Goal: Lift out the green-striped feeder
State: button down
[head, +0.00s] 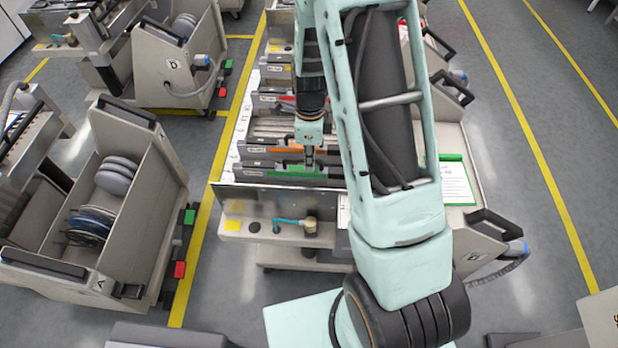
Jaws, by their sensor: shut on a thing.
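The green-striped feeder (283,170) is a long grey piece with a green stripe along its top edge. It stands in the front slot of the middle trolley, next to the trolley's front plate (255,196). My gripper (309,158) points down at the right part of the green stripe and is shut on this feeder. The fingertips are small here, and the feeder's lower part is hidden in the trolley. My arm covers the feeder's right end.
An orange-striped feeder (262,148) stands just behind, with more feeders further back. A clipboard with a green edge (455,182) lies at right. A trolley with reels (150,240) stands at left. Grey floor (510,150) with yellow lines is open at right.

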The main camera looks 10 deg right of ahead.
jog(key=shift+s+d, duration=0.15)
jog(key=shift+d, duration=0.4)
jog(key=shift+s+d, duration=0.15)
jog(key=shift+d, duration=0.4)
notch_tip(320, 180, up, 15)
jog(key=p, duration=0.9)
dwell(1.7)
jog(key=shift+w+r, duration=0.1)
jog(key=shift+w, duration=0.05)
